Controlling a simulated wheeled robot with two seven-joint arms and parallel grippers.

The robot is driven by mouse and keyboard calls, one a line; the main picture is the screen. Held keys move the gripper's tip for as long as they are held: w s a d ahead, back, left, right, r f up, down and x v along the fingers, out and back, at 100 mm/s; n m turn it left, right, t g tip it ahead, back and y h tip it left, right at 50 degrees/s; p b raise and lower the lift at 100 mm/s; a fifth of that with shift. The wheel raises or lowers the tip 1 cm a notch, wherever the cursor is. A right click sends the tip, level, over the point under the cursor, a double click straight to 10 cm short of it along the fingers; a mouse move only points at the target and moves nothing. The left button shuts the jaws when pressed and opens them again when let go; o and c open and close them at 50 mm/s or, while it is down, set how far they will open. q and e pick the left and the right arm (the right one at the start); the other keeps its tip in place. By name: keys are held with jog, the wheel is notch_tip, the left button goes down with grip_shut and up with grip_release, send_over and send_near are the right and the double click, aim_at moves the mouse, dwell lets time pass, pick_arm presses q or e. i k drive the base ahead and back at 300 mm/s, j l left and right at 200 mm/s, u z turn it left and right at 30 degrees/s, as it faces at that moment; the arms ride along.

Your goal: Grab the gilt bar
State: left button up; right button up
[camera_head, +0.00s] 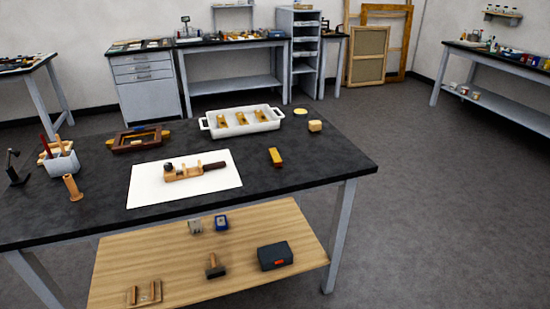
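A small gilt bar (276,157) lies alone on the right part of the dark tabletop (310,178), to the right of a white sheet (219,187). It looks like a short yellow block with a darker golden side, and nothing covers it. Several other golden pieces (241,118) sit in a white tray (205,124) behind it. Neither of my grippers shows in the head view, so their state and distance from the bar are hidden.
A wooden tool (184,173) lies on the sheet. A pale block (315,126) and a round yellow-topped item (300,112) stand behind the bar. A dark frame (122,144) and a white holder (62,164) are at left. The tabletop right of the bar is clear.

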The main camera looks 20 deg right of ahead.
aim_at(277, 160)
jog(key=i+z, duration=0.6)
jog(key=z, duration=0.15)
jog(key=i+j+z, duration=0.1)
jog(key=i+z, duration=0.15)
jog(key=z, duration=0.15)
